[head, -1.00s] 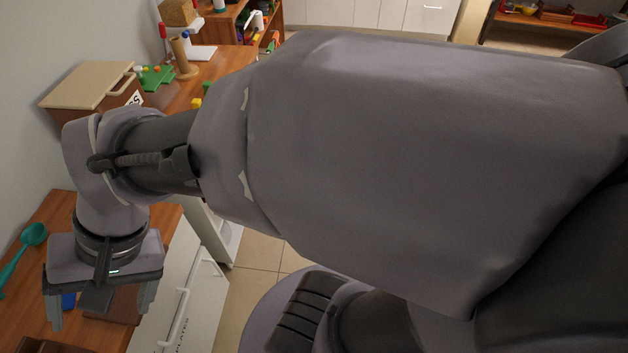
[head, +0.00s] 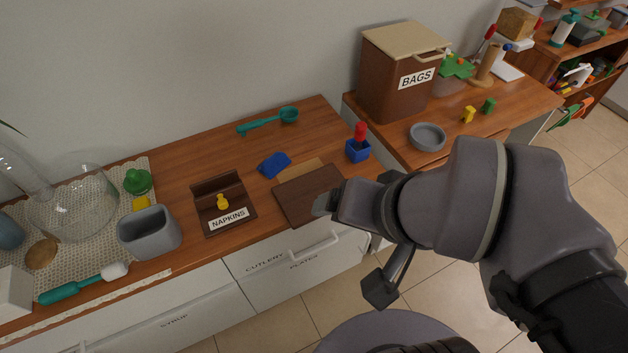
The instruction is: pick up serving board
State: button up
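A flat dark brown board (head: 303,196), which I take for the serving board, lies on the wooden counter near its front edge. A lighter tan flat piece (head: 300,171) shows along its back edge; I cannot tell whether it is a separate thing. My gripper (head: 325,205) is at the right side of the board, and covers part of its right edge. One pale fingertip shows; the other is hidden. I cannot tell whether the gripper touches the board or how far it is open.
A blue cloth-like item (head: 274,165) and a blue holder (head: 357,150) with a red-topped item lie close behind the board. A napkin holder (head: 209,190) stands left of it. A teal scoop (head: 268,121) lies at the back. A grey bowl (head: 427,137) and bags box (head: 392,75) stand right.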

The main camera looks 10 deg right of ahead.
aim_at(296, 198)
jog(key=u, duration=3.35)
jog(key=z, duration=3.15)
jog(key=k+l+u, duration=0.2)
jog(key=l+u, duration=0.2)
jog(key=l, duration=0.1)
